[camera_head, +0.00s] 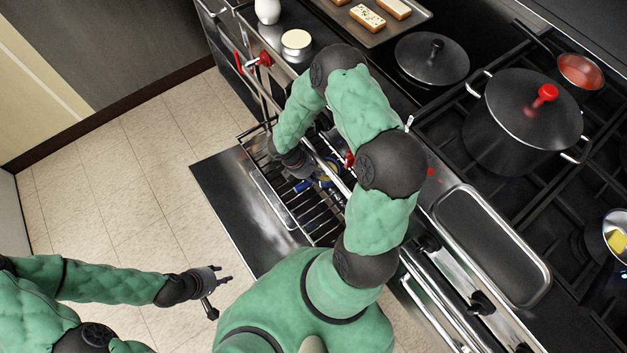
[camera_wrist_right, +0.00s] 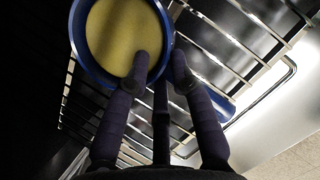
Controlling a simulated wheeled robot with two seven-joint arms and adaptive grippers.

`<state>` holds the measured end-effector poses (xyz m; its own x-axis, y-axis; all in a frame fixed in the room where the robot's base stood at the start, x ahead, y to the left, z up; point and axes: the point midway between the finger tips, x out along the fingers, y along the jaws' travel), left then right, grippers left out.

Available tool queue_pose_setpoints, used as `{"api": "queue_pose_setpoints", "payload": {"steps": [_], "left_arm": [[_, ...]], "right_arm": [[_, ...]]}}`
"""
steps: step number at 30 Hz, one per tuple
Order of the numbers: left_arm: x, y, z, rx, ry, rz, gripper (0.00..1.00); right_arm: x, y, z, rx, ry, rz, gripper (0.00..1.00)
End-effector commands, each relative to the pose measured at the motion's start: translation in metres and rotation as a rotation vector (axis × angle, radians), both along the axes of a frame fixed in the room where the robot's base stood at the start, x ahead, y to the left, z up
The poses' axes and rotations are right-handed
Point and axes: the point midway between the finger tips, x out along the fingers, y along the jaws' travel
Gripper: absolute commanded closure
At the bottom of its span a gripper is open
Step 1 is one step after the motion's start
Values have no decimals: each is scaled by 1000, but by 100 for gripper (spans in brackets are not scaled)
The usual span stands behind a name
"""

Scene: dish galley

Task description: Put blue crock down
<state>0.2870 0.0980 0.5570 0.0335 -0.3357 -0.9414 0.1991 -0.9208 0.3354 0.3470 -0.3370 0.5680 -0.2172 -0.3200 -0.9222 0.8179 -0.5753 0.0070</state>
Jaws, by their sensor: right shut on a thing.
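The blue crock (camera_wrist_right: 79,47), round with pale yellow contents, shows at the top of the right wrist view. My right gripper (camera_wrist_right: 160,72) is shut on its near rim, one finger inside against the yellow and one outside. The crock is over the bars of a wire rack (camera_wrist_right: 235,38); I cannot tell whether it touches them. In the head view my right gripper (camera_head: 304,168) reaches down into the open oven, and the crock is mostly hidden there, with a blue and yellow patch showing. My left gripper (camera_head: 219,289) is open and empty above the floor.
The open oven door (camera_head: 236,206) lies beside the pulled-out rack. Another small blue piece (camera_wrist_right: 222,104) shows past my fingers. The stove above holds a large black pot (camera_head: 520,120), a lidded pan (camera_head: 431,60) and a tray (camera_head: 402,30). The tiled floor is clear.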

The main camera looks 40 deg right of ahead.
Motion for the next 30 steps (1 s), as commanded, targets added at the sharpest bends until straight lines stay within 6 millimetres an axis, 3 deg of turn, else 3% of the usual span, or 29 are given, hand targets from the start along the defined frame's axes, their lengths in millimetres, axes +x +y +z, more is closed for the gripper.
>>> {"api": "queue_pose_setpoints", "payload": {"steps": [5, 12, 24, 25, 26, 27, 30], "left_arm": [[0, 0, -6, 0, 0, 0, 60], [0, 0, -23, 0, 0, 0, 60], [0, 0, -22, 0, 0, 0, 60], [0, 0, -22, 0, 0, 0, 60], [0, 0, -22, 0, 0, 0, 60], [0, 0, -22, 0, 0, 0, 60], [0, 0, -22, 0, 0, 0, 60]], "right_arm": [[-2, -2, -7, 0, 0, 0, 100], [-1, -2, -35, 0, 0, 0, 100], [-1, -2, -37, 0, 0, -1, 100], [-1, -2, -37, 0, 0, -1, 68], [-1, -2, -37, 0, 0, 0, 59], [-1, -2, -37, 0, 0, -1, 53], [-1, -2, -37, 1, 1, 0, 53]]}}
